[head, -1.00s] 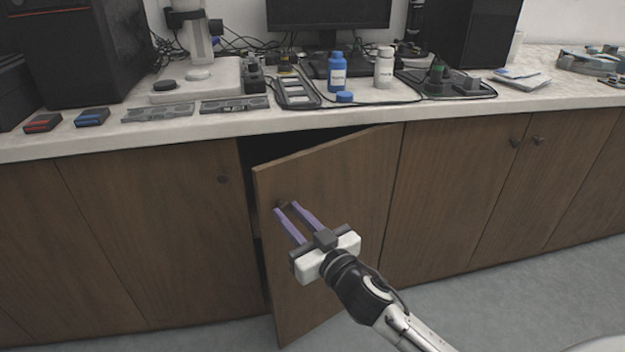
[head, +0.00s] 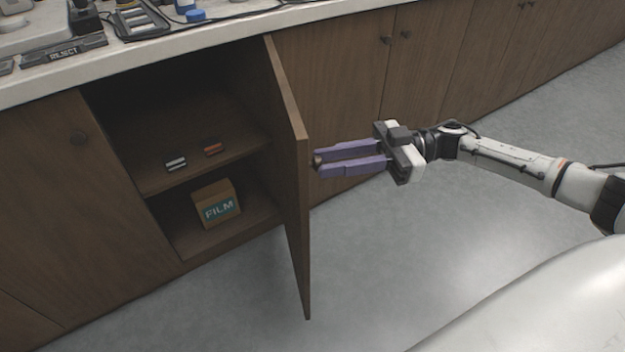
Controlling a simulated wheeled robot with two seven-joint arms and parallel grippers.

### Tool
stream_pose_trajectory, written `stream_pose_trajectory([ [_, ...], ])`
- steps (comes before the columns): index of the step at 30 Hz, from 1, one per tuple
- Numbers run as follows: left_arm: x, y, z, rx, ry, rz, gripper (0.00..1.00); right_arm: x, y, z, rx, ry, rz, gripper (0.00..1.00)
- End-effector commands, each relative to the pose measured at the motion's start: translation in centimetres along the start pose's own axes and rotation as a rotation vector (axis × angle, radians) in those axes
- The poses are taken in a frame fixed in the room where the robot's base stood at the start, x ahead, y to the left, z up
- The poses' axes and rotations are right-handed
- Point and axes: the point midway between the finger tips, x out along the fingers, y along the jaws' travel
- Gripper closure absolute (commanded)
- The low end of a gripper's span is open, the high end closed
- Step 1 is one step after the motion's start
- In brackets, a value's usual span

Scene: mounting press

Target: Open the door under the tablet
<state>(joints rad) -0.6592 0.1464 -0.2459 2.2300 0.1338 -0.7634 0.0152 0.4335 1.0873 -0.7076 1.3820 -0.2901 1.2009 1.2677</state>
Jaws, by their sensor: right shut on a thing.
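The wooden cabinet door (head: 290,165) stands swung wide out from the cabinet, roughly square to its front, hinged on its right side. My right gripper (head: 318,161) has two purple fingers and is shut on the door's small dark knob, on the door's outer face. The knob is mostly hidden between the fingertips. On the counter above the opening lies a dark framed flat device (head: 141,20); I cannot tell whether it is the tablet. My left gripper is not in view.
The open cabinet shows a shelf (head: 205,150) with two small items, and a box marked FILM (head: 216,204) below. Closed doors stand on both sides. The counter (head: 75,72) runs above. Grey floor (head: 400,245) is clear right of the door.

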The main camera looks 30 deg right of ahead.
Motion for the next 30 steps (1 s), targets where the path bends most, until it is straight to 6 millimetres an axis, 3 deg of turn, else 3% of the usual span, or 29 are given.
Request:
stream_pose_trajectory([
  [3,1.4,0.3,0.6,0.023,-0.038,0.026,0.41,-2.0,0.6,0.5,-0.003,-0.001,-0.044,1.0],
  [10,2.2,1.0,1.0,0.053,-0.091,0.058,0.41,-4.4,0.9,0.2,-0.001,-0.001,-0.103,1.0],
  [26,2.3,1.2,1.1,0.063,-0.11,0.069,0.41,-5.1,1.0,0.1,0.002,-0.001,-0.125,1.0],
  [27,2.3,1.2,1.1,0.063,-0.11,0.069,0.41,-5.1,1.0,0.1,0.002,-0.001,-0.125,0.76],
  [30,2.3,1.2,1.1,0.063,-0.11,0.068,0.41,-5.1,1.0,0.1,0.002,-0.001,-0.125,0.59],
])
